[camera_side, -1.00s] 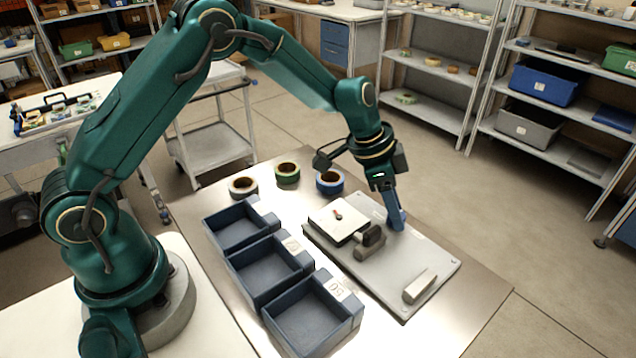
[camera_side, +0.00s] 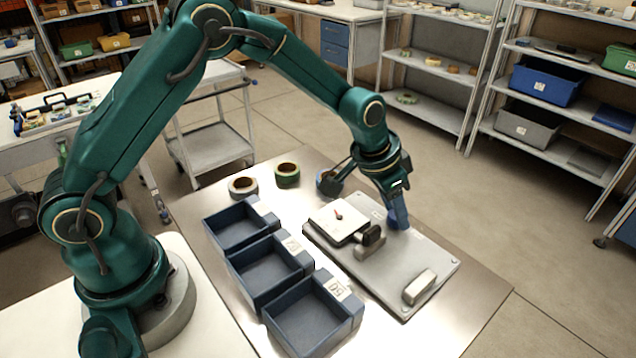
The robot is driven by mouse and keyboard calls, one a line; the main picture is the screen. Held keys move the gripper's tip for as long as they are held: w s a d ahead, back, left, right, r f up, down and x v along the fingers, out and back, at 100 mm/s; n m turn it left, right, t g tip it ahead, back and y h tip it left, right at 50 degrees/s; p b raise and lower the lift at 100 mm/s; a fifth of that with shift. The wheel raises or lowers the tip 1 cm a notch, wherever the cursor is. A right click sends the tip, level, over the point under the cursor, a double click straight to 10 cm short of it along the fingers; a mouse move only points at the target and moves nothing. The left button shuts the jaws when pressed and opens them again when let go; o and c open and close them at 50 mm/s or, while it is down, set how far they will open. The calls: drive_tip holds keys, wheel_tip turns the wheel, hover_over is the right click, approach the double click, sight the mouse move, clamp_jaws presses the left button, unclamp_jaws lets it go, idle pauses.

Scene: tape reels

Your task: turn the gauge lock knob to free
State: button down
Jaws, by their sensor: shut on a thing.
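My gripper (camera_side: 399,222) points down at the plate's far right side, behind and right of the gauge. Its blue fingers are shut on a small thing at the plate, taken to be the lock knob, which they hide. The knob's pointing direction cannot be seen.
Three blue bins (camera_side: 268,270) stand in a row left of the plate. A tan reel (camera_side: 243,187), a green reel (camera_side: 287,175) and a partly hidden blue reel (camera_side: 324,183) lie behind. A light block (camera_side: 420,287) sits at the plate's near right.

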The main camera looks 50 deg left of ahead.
drive_tip(key=n+y, duration=0.1)
drive_tip(key=n, duration=0.2)
drive_tip(key=n+y, duration=0.1)
drive_tip(key=n, duration=0.2)
drive_tip(key=shift+d, duration=0.2)
drive_tip(key=n+y, duration=0.1)
drive_tip(key=n, duration=0.2)
drive_tip(key=n+g+y, duration=0.1)
drive_tip(key=n, duration=0.2)
drive_tip(key=shift+w+d+n+y, duration=0.1)
drive_tip(key=shift+d+n+y, duration=0.05)
drive_tip(key=shift+n+y, duration=0.15)
drive_tip(key=shift+c, duration=2.4)
unclamp_jaws()
drive_tip(key=shift+v, duration=2.6)
